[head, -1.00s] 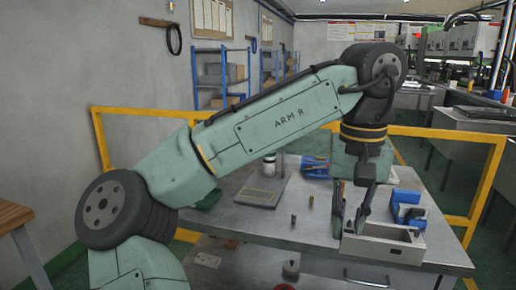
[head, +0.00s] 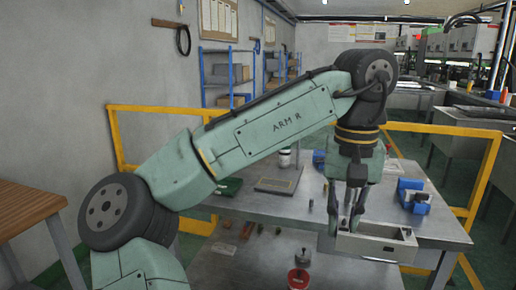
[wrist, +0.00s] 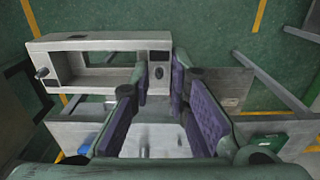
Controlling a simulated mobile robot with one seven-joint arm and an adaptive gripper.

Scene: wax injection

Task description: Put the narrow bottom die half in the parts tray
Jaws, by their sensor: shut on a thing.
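A pale grey rectangular die half (head: 374,246), with a long open recess, hangs from my gripper (head: 347,226) at the front edge of the table. In the wrist view the die half (wrist: 100,44) has a knob at its left and a dark hole at its right. My gripper (wrist: 159,86) is shut on its right end wall, with one finger on each side. Green floor shows below it. I cannot tell which thing is the parts tray. A flat grey plate (head: 276,186) lies further left on the table.
A blue fixture (head: 412,196) stands on the grey table (head: 300,208), right of my gripper. A white jar (head: 284,158) stands behind the flat plate. A red tub (head: 298,279) and small items are on the lower shelf (head: 245,265). Yellow rails (head: 483,185) border the area.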

